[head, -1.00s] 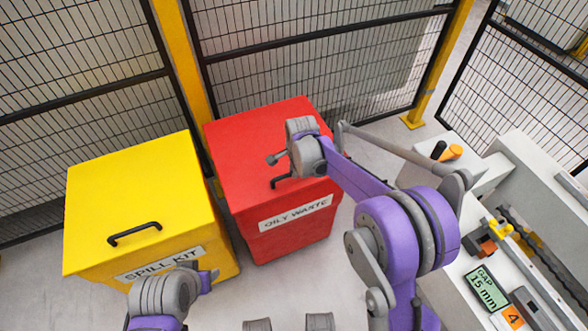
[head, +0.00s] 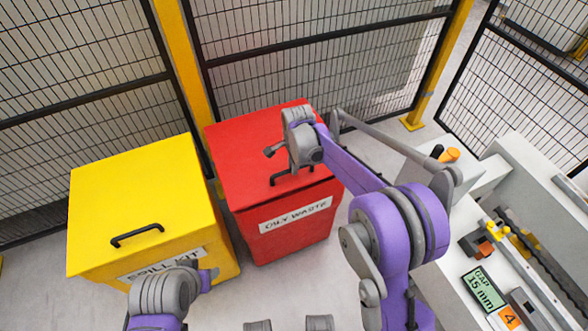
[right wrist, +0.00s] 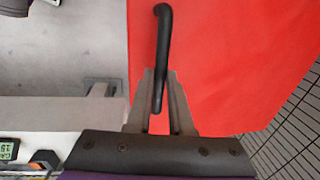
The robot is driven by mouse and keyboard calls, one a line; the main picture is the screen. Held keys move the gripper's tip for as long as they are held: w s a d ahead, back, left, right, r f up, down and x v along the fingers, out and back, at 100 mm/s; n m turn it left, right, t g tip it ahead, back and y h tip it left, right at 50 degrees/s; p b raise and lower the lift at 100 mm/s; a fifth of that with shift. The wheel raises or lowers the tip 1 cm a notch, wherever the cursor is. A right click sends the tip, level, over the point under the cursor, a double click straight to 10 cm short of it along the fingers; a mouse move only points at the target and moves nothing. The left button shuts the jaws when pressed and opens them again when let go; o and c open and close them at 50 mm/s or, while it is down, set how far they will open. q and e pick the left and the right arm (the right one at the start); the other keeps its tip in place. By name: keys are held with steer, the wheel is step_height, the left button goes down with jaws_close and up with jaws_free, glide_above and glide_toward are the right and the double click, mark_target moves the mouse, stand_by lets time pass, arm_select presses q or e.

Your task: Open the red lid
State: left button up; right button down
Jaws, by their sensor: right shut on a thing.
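The red lid (head: 255,150) tops the red OILY WASTE bin (head: 300,235) and looks shut or nearly so. Its black bar handle (right wrist: 163,30) is near the front edge; it also shows in the head view (head: 283,178), partly behind my right wrist. My right gripper (right wrist: 161,76) is shut on the handle, with one finger on each side of it. In the head view my right wrist covers most of that gripper. My left arm is low at the front of the yellow bin, away from the red lid; its jaws cannot be made out.
A yellow SPILL KIT bin (head: 140,205) with its own black handle stands close on the left. Mesh fencing (head: 320,65) and a yellow post (head: 180,60) are close behind. A white machine bench (head: 500,220) is on the right.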

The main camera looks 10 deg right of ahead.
arm_select(q)
steer(key=w+r+t+p, duration=0.1)
steer(key=w+r+p, duration=0.2)
steer(key=r+p, duration=1)
step_height(320, 180, up, 4)
steer(key=shift+w+r+p, duration=0.15)
steer(key=shift+w+p, duration=0.05)
steer(key=shift+p, duration=0.15)
arm_select(e)
steer(key=w+a+r+g, duration=0.1)
steer(key=w+r, duration=0.4)
steer(key=r, duration=0.4)
steer(key=w+a+r, duration=0.2)
steer(key=w+r, duration=0.3)
steer(key=r, duration=0.4)
steer(key=shift+a+r+g+h, duration=0.15)
steer(key=shift+r+g+h, duration=0.15)
steer(key=shift+r+g, duration=0.1)
